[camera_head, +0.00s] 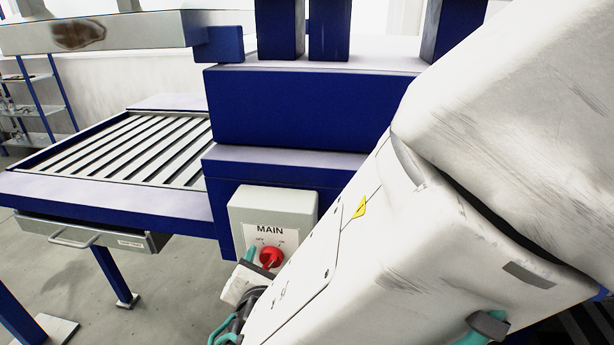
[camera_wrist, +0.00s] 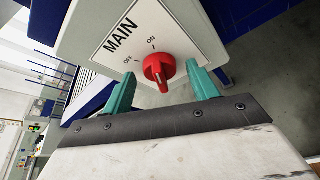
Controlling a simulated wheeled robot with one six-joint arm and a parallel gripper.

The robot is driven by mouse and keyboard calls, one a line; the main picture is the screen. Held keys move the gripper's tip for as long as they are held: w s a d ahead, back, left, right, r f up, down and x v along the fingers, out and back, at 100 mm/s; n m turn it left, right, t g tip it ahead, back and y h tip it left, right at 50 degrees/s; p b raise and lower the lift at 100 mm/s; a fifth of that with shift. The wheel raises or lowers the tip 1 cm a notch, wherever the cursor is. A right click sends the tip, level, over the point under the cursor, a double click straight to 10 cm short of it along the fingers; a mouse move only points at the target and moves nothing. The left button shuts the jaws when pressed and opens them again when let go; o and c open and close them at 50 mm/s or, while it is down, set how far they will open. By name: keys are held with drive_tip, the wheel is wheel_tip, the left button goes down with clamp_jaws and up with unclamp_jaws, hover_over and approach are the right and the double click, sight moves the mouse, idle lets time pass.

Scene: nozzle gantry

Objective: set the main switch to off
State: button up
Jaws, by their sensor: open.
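The main switch is a red rotary knob (camera_wrist: 159,68) on a light grey box labelled MAIN, with OFF and ON marks on its white plate. The knob (camera_head: 270,257) also shows in the head view, low on the blue machine frame. I cannot tell for sure which mark it points to. My gripper (camera_wrist: 163,73) is open, its two teal fingers one on each side of the knob and apart from it. In the head view my arm hides part of my gripper and the right side of the box.
The grey switch box (camera_head: 245,211) is fixed to the blue frame (camera_head: 290,110). To its left are a slatted table (camera_head: 150,150) and a drawer with a handle (camera_head: 95,237). A shelf rack (camera_head: 45,100) stands at the far left. Open floor lies below the table.

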drive_tip(key=c, duration=1)
drive_tip(key=n+h, duration=0.1)
drive_tip(key=n, duration=0.1)
drive_tip(key=n+h, duration=0.1)
drive_tip(key=shift+a+n+h, duration=0.3)
drive_tip(key=shift+n+h, duration=0.1)
drive_tip(key=n+h, duration=0.2)
drive_tip(key=n, duration=0.1)
drive_tip(key=n+h, duration=0.1)
drive_tip(key=shift+a, duration=0.3)
drive_tip(key=shift+n, duration=0.3)
